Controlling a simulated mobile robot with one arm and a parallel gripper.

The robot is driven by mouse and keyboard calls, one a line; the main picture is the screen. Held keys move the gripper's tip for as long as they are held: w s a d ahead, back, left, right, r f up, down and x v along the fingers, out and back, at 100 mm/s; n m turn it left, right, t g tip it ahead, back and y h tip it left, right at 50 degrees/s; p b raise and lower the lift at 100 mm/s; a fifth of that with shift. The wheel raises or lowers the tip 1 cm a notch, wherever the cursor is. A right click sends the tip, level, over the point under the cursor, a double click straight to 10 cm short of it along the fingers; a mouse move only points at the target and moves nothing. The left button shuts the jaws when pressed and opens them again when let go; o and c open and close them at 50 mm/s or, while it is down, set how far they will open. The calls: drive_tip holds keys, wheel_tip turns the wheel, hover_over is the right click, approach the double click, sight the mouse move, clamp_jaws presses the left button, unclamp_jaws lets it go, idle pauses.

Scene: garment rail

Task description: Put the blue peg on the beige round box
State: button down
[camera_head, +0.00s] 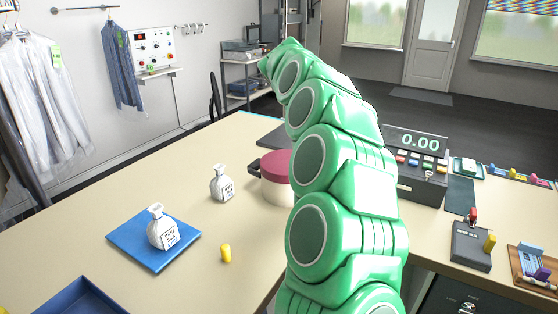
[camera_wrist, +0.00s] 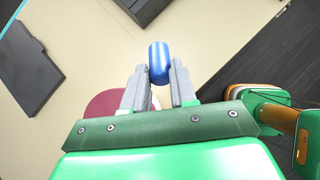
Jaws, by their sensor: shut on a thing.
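My gripper (camera_wrist: 160,78) is shut on the blue peg (camera_wrist: 158,55) in the wrist view, with the peg between the fingertips. In the head view my gripper and the peg are hidden behind my green arm. The beige round box (camera_head: 272,192) with a dark pink lid (camera_head: 276,165) stands on the counter, partly covered by my arm. In the wrist view the pink lid (camera_wrist: 100,103) shows below and left of the peg, partly behind my gripper. The peg appears held above the counter, apart from the lid.
A yellow peg (camera_head: 225,253) is near the mat. A dark cash register (camera_head: 419,170) is right of my arm. Dark flat objects (camera_wrist: 33,78) lie on the counter.

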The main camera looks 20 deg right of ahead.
drive_tip(key=shift+s+d+r+m+g+y, duration=0.15)
drive_tip(key=shift+m+g+y, duration=0.1)
drive_tip(key=shift+m, duration=0.2)
drive_tip(key=shift+s+d+m+g+y, duration=0.15)
drive_tip(key=shift+m+g, duration=0.1)
drive_tip(key=shift+m, duration=0.2)
drive_tip(key=shift+s+d+m+g+y, duration=0.25)
drive_tip(key=shift+m+g+y, duration=0.25)
drive_tip(key=shift+m, duration=0.4)
drive_tip(key=shift+s+d+m+y, duration=0.15)
drive_tip(key=shift+m+y, duration=0.25)
drive_tip(key=shift+m, duration=0.2)
drive_tip(key=shift+s+d+r+m+g+y, duration=0.1)
drive_tip(key=shift+s+m+g+y, duration=0.25)
drive_tip(key=shift+m, duration=0.4)
drive_tip(key=shift+s+m+g+y, duration=0.15)
drive_tip(key=shift+m+y, duration=0.3)
drive_tip(key=shift+m, duration=0.3)
drive_tip(key=shift+s+a+m+y, duration=0.25)
drive_tip(key=shift+m+y, duration=0.25)
drive_tip(key=shift+m, duration=0.2)
drive_tip(key=shift+s+a+f+m+y, duration=0.1)
drive_tip(key=shift+a+m+y, duration=0.1)
drive_tip(key=shift+m, duration=0.2)
drive_tip(key=shift+a+f+m+y, duration=0.1)
drive_tip(key=shift+m+y, duration=0.1)
drive_tip(key=shift+m, duration=0.2)
drive_tip(key=shift+a+r, duration=0.15)
